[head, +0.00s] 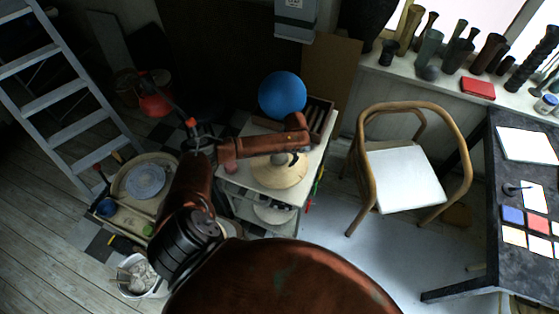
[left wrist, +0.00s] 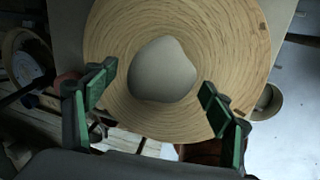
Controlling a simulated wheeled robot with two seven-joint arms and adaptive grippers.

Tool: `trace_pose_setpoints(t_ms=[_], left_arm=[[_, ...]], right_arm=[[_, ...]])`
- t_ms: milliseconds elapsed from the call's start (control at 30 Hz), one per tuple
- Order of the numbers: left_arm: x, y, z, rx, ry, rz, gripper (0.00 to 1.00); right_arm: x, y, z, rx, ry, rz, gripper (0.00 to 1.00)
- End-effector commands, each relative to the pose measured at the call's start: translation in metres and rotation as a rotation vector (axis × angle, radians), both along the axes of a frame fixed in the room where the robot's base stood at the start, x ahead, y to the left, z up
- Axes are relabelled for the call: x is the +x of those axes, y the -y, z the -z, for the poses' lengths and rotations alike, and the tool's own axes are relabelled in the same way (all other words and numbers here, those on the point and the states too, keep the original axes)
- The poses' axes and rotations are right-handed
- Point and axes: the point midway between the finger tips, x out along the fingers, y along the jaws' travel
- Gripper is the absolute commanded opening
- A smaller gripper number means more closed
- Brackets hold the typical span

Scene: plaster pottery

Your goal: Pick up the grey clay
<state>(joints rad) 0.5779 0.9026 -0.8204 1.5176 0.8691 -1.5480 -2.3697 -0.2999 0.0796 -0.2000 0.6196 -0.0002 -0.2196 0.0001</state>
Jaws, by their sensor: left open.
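The grey clay (left wrist: 162,70) is a smooth rounded lump on a round wooden disc (left wrist: 235,45) in the left wrist view. The disc also shows in the head view (head: 277,178), on top of a small cabinet, where my arm hides part of it. I cannot clearly make out the clay in the head view. My left gripper (left wrist: 158,80) is open, its green-padded fingers on either side of the clay in the picture and apart from it. In the head view the left gripper (head: 291,158) is small and dark over the disc. My right gripper is not in view.
A blue ball (head: 282,94) stands just behind the disc. A wooden chair (head: 405,175) is to the right, and a dark table (head: 480,230) with tiles is beyond it. A potter's wheel (head: 145,181) and a bucket (head: 140,277) are at left. Bare floor shows in front of the chair.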

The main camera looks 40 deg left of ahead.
Motion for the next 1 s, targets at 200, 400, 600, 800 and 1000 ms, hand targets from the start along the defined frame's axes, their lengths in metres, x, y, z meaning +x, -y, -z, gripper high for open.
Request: trace_pose_setpoints(t_ms=[200,400,600,800,1000], left_arm=[[-0.0003,-0.0017,0.0077,0.0,0.001,0.001,0.76],[-0.0004,-0.0016,0.0074,0.001,0.001,0.001,0.69],[-0.0004,-0.0016,0.0073,0.001,0.001,0.001,0.56],[-0.0004,-0.0017,0.0073,0.001,0.001,0.0,0.42],[-0.0004,-0.0019,0.0072,0.001,0.001,0.0,0.28]], right_arm=[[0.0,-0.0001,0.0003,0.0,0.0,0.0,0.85],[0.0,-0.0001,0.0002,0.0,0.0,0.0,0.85],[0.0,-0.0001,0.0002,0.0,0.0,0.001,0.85],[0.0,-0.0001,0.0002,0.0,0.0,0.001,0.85],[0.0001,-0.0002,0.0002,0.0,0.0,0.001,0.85]])
